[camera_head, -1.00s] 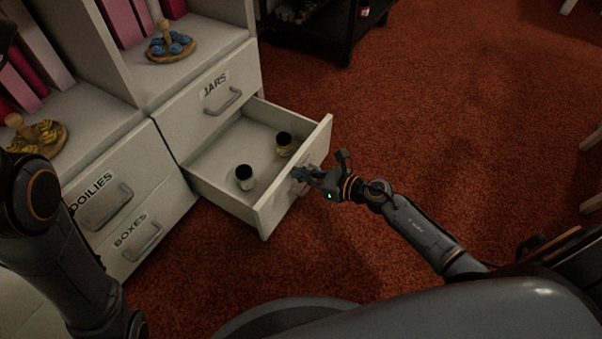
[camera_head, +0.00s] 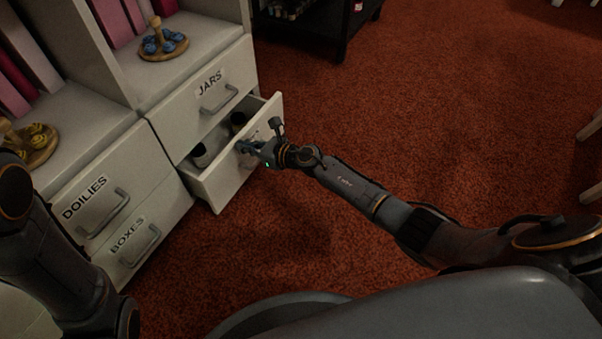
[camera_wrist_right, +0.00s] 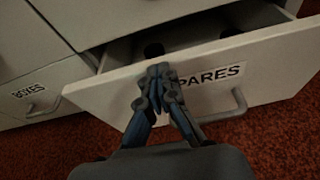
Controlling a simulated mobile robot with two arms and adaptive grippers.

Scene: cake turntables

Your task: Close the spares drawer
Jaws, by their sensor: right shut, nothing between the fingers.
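The spares drawer (camera_head: 226,184) is the lower right drawer of the white cabinet, under the JARS drawer, and stands partly open. Its front, labelled "PARES" where visible, also shows in the right wrist view (camera_wrist_right: 285,75), with a metal handle (camera_wrist_right: 238,104) at right. Two dark-lidded jars (camera_head: 199,155) are inside, partly hidden by the front. My right gripper (camera_head: 243,147) is shut and empty, its fingertips at the drawer front, left of the handle. In the right wrist view the fingertips (camera_wrist_right: 161,72) cover the label's first letter. My left gripper is out of view; only its arm shows.
The JARS drawer (camera_head: 196,105), DOILIES drawer (camera_head: 111,190) and BOXES drawer (camera_head: 146,234) are shut. Wooden stands with blue (camera_head: 163,43) and yellow (camera_head: 30,147) items sit on the shelves. A dark shelf unit (camera_head: 325,25) stands behind.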

